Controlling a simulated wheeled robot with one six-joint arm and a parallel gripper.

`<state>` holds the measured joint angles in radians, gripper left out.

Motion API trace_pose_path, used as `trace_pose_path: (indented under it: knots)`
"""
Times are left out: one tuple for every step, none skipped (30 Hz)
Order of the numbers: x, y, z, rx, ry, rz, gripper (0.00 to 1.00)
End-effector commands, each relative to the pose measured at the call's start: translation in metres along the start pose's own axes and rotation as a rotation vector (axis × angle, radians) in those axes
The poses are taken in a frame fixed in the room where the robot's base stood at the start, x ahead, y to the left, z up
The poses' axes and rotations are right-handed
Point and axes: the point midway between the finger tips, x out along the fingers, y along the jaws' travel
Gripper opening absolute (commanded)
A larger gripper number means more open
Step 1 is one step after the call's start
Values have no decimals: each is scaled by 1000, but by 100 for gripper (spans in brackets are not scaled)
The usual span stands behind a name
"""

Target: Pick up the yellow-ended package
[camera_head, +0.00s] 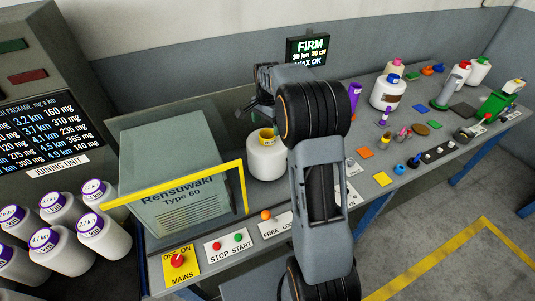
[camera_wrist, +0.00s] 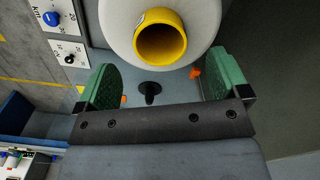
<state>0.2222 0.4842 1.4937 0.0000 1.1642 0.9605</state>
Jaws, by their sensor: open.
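The yellow-ended package (camera_head: 265,160) is a white bobbin with a yellow ring at its top end. It stands on the bench beside the grey-green machine, partly behind my arm. In the wrist view the white package (camera_wrist: 122,15) shows at the top, its hollow yellow end (camera_wrist: 162,44) facing the camera. My gripper (camera_wrist: 158,85) is open, with a green pad on each side. The package lies ahead of and between the pads, and I cannot tell how far off. Nothing is held. In the head view my arm hides most of the gripper.
The grey-green machine (camera_head: 165,165) with a yellow frame (camera_head: 243,188) stands left of the package. White bobbins with purple tops (camera_head: 62,250) stand at the lower left. Bottles and small items crowd the bench at right. A display (camera_head: 307,48) stands behind my arm. A black peg (camera_wrist: 150,90) shows between the pads.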

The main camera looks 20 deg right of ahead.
Motion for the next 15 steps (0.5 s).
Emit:
trace_pose_path:
  knots:
    - [2, 0, 0, 0, 0, 0, 94]
    - [3, 0, 0, 0, 0, 0, 94]
    - [5, 0, 0, 0, 0, 0, 94]
    - [6, 0, 0, -1, -1, 1, 94]
    - [8, 0, 0, -1, -1, 2, 94]
    - [12, 0, 0, -1, -2, 2, 94]
    - [16, 0, 0, -1, -2, 4, 94]
    - [20, 1, 0, -1, -3, 4, 94]
    - [26, 0, 0, -1, -3, 4, 94]
    - [30, 0, 0, -1, -2, 3, 94]
    - [34, 1, 0, -1, -3, 4, 94]
    - [40, 0, 0, -1, -2, 3, 94]
    - [43, 0, 0, 0, -1, 2, 94]
    - [46, 0, 0, 0, -1, 2, 94]
    - [50, 0, 0, 0, -1, 2, 94]
